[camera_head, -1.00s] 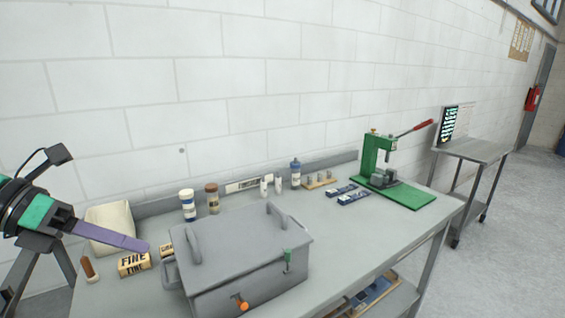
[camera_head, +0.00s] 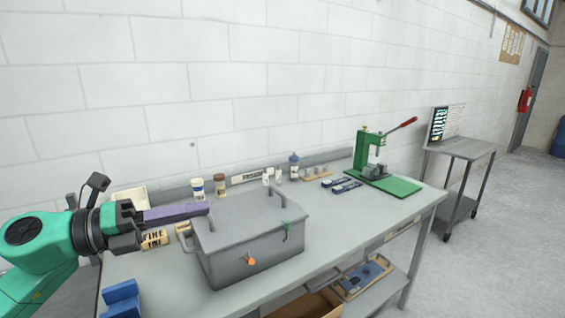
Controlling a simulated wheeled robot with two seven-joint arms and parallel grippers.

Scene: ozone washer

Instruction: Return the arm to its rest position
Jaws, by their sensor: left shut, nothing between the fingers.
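My left arm comes in from the left, and my left gripper (camera_head: 203,211) shows with its long purple fingers shut together and empty. The fingers point right, level, with their tips by the left handle of a grey lidded box (camera_head: 240,235). In this view I cannot tell whether they touch it. The box lid is down, with a handle at each side, a green latch part and an orange knob on the front. My right gripper is not in view.
The box stands on a grey workbench (camera_head: 345,228). Behind it are bottles and small jars (camera_head: 220,184); a green press (camera_head: 372,160) stands at the right. A FINE-labelled block (camera_head: 154,241) and a blue object (camera_head: 122,300) are near my arm. A side table (camera_head: 460,150) stands farther right.

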